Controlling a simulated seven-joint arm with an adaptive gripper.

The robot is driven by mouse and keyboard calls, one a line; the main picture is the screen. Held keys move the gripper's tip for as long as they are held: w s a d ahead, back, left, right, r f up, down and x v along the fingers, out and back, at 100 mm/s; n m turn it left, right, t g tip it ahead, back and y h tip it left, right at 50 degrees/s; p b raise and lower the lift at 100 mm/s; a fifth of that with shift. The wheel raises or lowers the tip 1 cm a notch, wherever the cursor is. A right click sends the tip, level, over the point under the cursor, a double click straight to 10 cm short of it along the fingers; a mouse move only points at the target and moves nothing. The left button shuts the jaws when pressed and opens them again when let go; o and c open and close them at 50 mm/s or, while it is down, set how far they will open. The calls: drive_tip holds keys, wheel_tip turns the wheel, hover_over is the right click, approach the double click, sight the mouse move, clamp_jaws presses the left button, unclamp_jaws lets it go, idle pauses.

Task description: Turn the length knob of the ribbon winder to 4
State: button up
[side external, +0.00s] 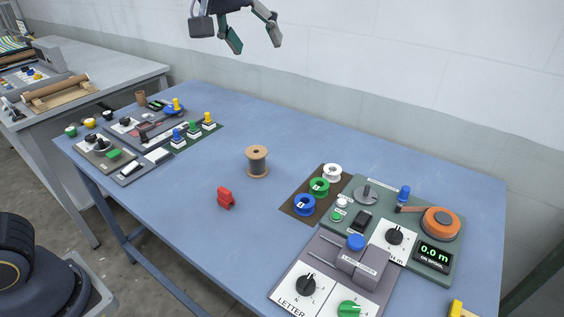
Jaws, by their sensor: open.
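The ribbon winder is the grey-green panel (385,206) at the right of the blue table in the side external view. Its length knob (395,236) is black, on a white dial plate marked in m. I cannot read which number it points to. Next to the knob, a display (434,254) reads 0.0 m ON SPOOL. An orange reel (440,222) sits behind the display. My gripper (256,45) hangs at the top of the view, high above the back of the table, open and empty, well away from the knob.
A grey unit (345,267) with LETTER (305,285) and green (349,309) knobs stands in front of the winder. Ribbon spools (319,187) stand left of it. The back middle is clear.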

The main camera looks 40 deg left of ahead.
drive_tip(key=w+d+f+m, duration=0.1)
drive_tip(key=w+d+f, duration=0.25)
drive_tip(key=d, duration=0.25)
drive_tip(key=w+d+f, duration=0.2)
drive_tip(key=w+d, duration=0.2)
drive_tip(key=d, duration=0.1)
drive_tip(key=m+g, duration=0.1)
drive_tip(key=m, duration=0.1)
hover_over(396, 232)
drive_tip(key=s+a, duration=0.3)
drive_tip(key=a, duration=0.2)
wheel_tip(396, 232, down, 12)
drive_tip(key=s+d+f+m+g, duration=0.1)
drive_tip(key=s+d+f+m, duration=0.15)
drive_tip(key=d+f, duration=0.35)
drive_tip(key=shift+n, duration=0.45)
drive_tip(key=x, duration=0.5)
drive_tip(key=s+a+x, duration=0.1)
drive_tip(key=x, duration=1.1)
drive_tip(key=shift+s+a+f, duration=0.15)
drive_tip(key=shift+s+f, duration=0.15)
drive_tip(key=shift+f, duration=0.2)
drive_tip(key=c, duration=1.1)
